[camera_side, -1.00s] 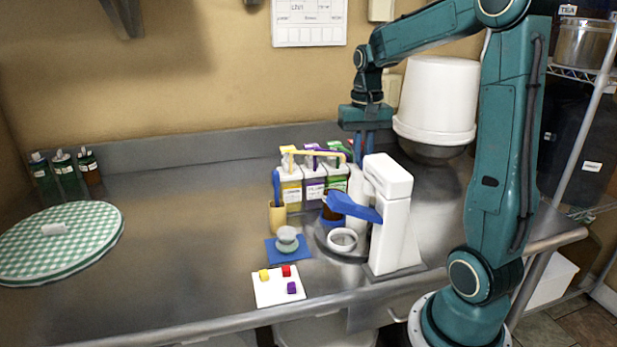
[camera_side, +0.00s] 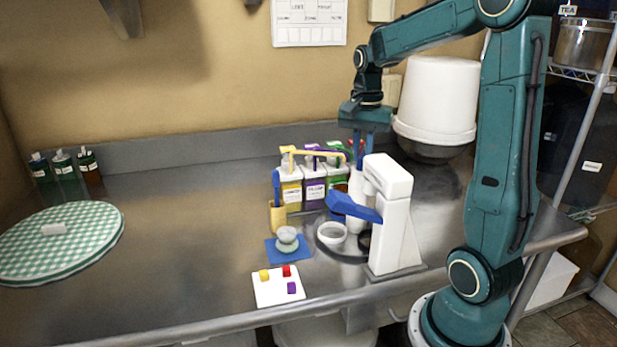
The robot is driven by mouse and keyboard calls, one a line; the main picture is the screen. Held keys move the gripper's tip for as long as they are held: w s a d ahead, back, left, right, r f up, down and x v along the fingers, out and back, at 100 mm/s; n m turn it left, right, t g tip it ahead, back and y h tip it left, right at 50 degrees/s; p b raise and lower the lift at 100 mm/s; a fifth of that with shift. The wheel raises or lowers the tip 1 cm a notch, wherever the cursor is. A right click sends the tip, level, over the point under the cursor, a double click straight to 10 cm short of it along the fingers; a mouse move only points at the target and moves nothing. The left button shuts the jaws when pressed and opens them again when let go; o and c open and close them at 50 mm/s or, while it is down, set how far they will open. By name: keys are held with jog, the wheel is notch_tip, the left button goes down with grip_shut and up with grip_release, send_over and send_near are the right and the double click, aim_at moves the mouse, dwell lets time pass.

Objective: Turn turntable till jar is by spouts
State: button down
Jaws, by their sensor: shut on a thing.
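The dark round turntable (camera_side: 350,256) lies left of the white lever machine (camera_side: 397,222), which hides part of it. A white ring-shaped cup (camera_side: 331,232) sits at the turntable's left side. A dark round item (camera_side: 366,241) shows partly beside the machine; I cannot tell what it is. No brown jar is clearly visible now. Bottles with yellow (camera_side: 288,187), purple (camera_side: 313,185) and green (camera_side: 338,177) spouts stand in a row behind. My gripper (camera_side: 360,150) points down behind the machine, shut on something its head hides.
A yellow cup (camera_side: 278,218) stands by the bottles. The steel counter (camera_side: 180,240) is clear toward the green checked disc (camera_side: 70,258).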

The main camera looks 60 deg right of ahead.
jog(key=shift+r+m, duration=0.1)
jog(key=shift+m, duration=1)
jog(key=c, duration=1.4)
grip_release()
jog(key=shift+c, duration=0.2)
notch_tip(320, 180, up, 14)
